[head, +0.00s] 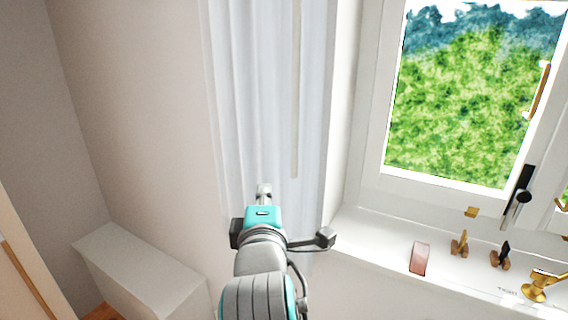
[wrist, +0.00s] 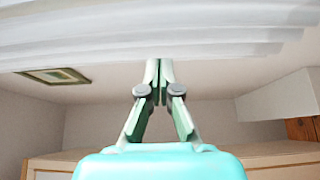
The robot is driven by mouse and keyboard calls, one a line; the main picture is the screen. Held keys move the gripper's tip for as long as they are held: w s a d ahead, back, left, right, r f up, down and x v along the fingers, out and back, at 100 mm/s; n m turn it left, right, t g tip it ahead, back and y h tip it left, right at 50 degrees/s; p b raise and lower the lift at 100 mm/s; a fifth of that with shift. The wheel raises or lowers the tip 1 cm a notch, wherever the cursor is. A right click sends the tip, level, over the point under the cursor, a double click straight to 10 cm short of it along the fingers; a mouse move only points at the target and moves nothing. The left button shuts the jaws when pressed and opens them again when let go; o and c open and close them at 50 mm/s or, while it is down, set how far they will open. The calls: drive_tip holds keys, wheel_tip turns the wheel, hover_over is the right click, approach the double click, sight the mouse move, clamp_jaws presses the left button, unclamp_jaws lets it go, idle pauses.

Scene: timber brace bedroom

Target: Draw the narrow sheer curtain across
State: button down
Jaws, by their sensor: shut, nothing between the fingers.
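The narrow sheer curtain (head: 240,90) is white and hangs in soft vertical folds at the left side of the window. It is gathered into a narrow band, and a thin beige strip runs down its right part. My gripper (head: 264,188) is in front of the curtain's lower part in the head view. In the wrist view, the curtain (wrist: 160,32) fills the top as pale, wavy folds. My gripper (wrist: 159,65) is shut there, with its fingertips together at the curtain's edge and nothing between them. I cannot tell whether the tips touch the cloth.
The window (head: 470,100) is at the right, with a black handle (head: 519,196). The sill (head: 380,240) holds a pinkish block (head: 419,258), small wooden figures (head: 459,244) and a brass object (head: 540,288). A white box-like ledge (head: 140,265) stands at lower left. The wall left of the curtain is bare.

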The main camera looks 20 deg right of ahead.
drive_tip(key=w+d+r, duration=0.2)
drive_tip(key=w+d, duration=0.4)
drive_tip(key=shift+w+d+r, duration=0.15)
drive_tip(key=shift+w+r, duration=0.05)
drive_tip(key=shift+w, duration=0.2)
idle(0.5)
